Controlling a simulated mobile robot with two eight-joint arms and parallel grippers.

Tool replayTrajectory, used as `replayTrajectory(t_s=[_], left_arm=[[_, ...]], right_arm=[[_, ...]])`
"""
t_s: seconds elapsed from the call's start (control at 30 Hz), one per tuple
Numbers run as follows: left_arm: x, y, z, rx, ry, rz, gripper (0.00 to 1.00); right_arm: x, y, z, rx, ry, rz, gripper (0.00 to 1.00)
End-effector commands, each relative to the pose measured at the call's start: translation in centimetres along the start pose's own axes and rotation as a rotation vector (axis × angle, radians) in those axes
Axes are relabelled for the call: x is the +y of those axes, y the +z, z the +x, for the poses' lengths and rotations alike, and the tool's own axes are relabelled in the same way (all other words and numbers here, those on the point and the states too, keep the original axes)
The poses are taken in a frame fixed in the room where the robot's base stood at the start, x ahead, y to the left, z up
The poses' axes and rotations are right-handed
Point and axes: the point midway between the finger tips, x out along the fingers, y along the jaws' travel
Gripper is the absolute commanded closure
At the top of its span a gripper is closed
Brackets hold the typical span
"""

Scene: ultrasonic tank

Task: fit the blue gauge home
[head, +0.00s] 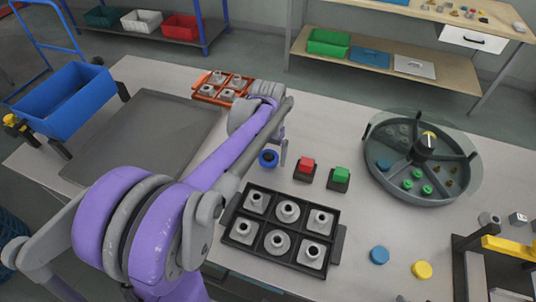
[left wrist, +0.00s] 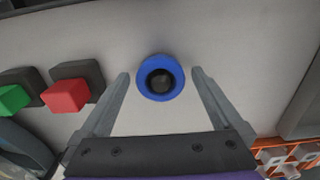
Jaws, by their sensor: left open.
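The blue gauge, a blue ring with a dark round centre (head: 268,158), stands on the grey table just left of the red button. In the left wrist view the blue ring (left wrist: 144,88) lies between the two fingertips or just beyond them, with a visible gap on each side. My left gripper (head: 275,148) is open and empty, pointing down at it; one finger shows right of the ring in the head view. A black tray (head: 226,217) holding several grey fittings with round holes is nearer to me. My right gripper is in neither view.
A red button (head: 306,165) and green button (head: 340,174) stand close right of the gauge. A round tank (head: 425,200) is farther right. A blue disc (head: 379,255) and yellow disc (head: 422,270) lie in front. An orange tray (head: 208,97) is behind; a grey mat (head: 140,135) lies left.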

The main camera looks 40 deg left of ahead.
Motion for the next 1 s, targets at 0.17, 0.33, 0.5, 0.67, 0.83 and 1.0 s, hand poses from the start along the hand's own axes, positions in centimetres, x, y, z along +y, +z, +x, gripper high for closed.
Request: replayTrajectory(t_s=[0.17,0.33,0.5,0.67,0.83,1.0], left_arm=[[0.0,0.0,-1.7,0.001,0.0,0.0,0.0],[0.0,0.0,-5.2,0.001,0.0,-0.001,0.0],[0.0,0.0,-8.4,0.001,0.0,-0.001,0.0],[0.0,0.0,-10.2,0.0,0.0,-0.001,0.0],[0.0,0.0,-10.8,0.0,0.0,0.0,0.0],[0.0,0.0,-10.8,0.0,0.0,0.0,0.0]], right_arm=[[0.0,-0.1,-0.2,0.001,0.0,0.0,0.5],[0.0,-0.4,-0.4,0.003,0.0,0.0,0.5],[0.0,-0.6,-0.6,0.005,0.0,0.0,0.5],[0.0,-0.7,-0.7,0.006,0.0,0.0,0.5],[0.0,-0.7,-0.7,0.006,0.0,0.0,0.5],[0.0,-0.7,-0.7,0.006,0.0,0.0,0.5]])
